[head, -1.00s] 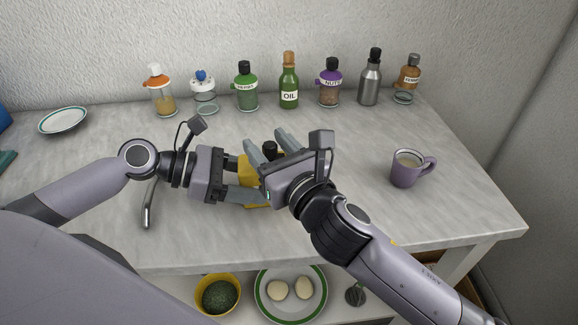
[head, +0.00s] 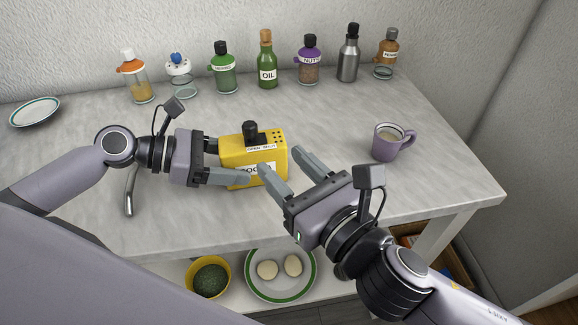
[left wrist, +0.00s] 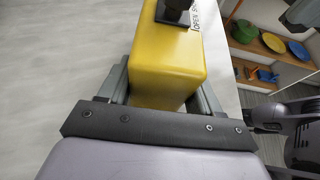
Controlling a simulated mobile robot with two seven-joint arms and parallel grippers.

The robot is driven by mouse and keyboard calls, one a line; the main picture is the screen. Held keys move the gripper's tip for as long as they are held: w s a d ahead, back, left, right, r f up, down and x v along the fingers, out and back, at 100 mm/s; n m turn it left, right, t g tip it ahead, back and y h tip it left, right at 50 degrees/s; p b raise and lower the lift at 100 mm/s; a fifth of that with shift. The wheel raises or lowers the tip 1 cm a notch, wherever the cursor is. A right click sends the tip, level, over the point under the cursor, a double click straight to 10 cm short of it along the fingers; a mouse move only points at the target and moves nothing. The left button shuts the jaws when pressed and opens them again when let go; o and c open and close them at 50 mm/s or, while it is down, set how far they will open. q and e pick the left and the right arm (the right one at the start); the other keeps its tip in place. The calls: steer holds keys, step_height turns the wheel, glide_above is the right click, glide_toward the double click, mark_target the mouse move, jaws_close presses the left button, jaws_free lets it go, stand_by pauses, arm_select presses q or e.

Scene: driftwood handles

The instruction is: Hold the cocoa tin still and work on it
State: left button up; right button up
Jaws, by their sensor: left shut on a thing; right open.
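The yellow cocoa tin (head: 274,153) stands upright on the table, with a black knob (head: 250,132) on top, a small label on its upper edge and a larger label on its front. My left gripper (head: 232,162) is shut on the tin from its left side. The left wrist view shows the tin (left wrist: 168,62) between the two fingers. My right gripper (head: 286,166) is open and empty, close in front of the tin at its right; its fingers cover part of the front label. I cannot tell whether they touch the tin.
A row of bottles and jars, among them an oil bottle (head: 267,65), stands along the back. A purple mug (head: 391,142) is at the right. A plate (head: 35,111) lies far left. The lower shelf holds a yellow bowl (head: 192,268) and a plate with eggs (head: 281,298).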

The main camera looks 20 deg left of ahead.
arm_select(q)
steer(key=o, duration=1.3)
steer(key=shift+v, duration=6)
